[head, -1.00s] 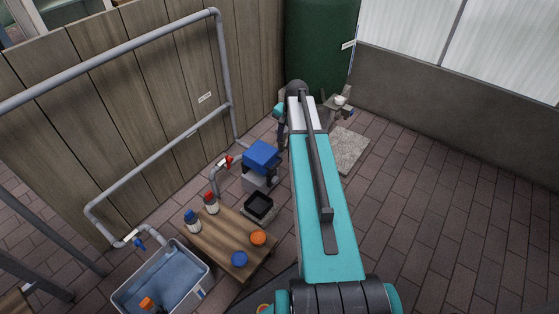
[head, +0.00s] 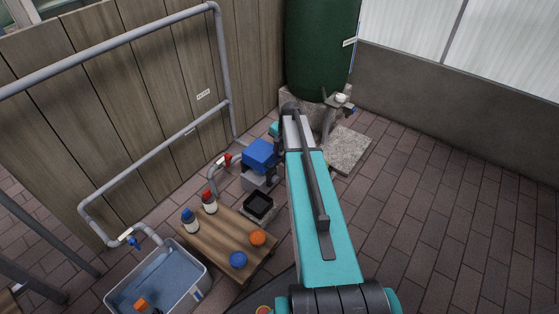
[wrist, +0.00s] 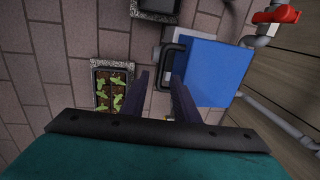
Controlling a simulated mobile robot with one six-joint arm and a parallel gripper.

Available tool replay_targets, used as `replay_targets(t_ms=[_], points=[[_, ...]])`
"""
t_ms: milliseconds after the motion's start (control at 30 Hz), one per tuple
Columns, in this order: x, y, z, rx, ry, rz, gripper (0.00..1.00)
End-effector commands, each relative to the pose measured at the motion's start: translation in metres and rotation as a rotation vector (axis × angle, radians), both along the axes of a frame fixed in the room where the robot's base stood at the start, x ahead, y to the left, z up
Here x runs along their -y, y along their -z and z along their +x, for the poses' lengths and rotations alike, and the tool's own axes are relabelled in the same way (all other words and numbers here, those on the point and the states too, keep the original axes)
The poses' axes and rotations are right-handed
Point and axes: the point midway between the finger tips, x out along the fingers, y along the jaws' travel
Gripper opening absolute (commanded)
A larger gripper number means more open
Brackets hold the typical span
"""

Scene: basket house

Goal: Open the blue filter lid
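The blue filter lid (head: 261,153) sits on a grey box by the wooden fence, left of my arm in the head view, and looks closed. In the wrist view the blue lid (wrist: 217,72) fills the right of centre, with a dark loop handle (wrist: 167,52) along its left edge. My gripper (wrist: 160,74) is open, its two dark fingers apart. The lower part of the handle appears between the fingertips. I cannot tell whether they touch it. In the head view my arm hides most of the gripper.
A red-handled valve (head: 228,160) and grey pipes stand beside the filter. A black tray (head: 258,206) lies in front. A wooden table (head: 215,236) holds bottles and blue and orange caps. A planter (wrist: 111,87) shows in the wrist view. Paving at right is clear.

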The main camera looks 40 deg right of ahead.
Motion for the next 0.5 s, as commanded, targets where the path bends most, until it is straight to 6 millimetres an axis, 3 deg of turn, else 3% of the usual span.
replay_targets(t_ms=[200, 500], points=[[-0.001, 0.017, 0.003, 0.000, 0.000, 0.001, 0.28], [-0.001, 0.018, 0.003, 0.000, 0.000, 0.000, 0.28]])
